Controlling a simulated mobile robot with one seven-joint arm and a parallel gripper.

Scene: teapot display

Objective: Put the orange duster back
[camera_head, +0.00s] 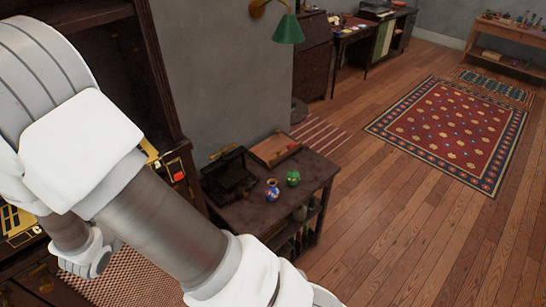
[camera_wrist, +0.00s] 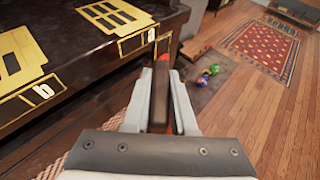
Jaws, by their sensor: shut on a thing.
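My gripper (camera_wrist: 160,85) is shut on a narrow brown thing with an orange-red tip, the orange duster (camera_wrist: 162,68), in the middle of the wrist view. Its lower part is hidden between the jaws. The duster is in front of the edge of a dark shelf (camera_wrist: 75,75) marked with gold labels. In the head view my arm covers much of the left side, and I cannot make out the jaws there.
A dark side table (camera_head: 318,180) holds a blue vase (camera_head: 272,190), a green pot (camera_head: 293,178), a black stand (camera_head: 228,177) and a wooden board (camera_head: 275,148). A green lamp (camera_head: 288,30) hangs on the wall. The wooden floor (camera_head: 400,225) is clear around the red rug (camera_head: 450,130).

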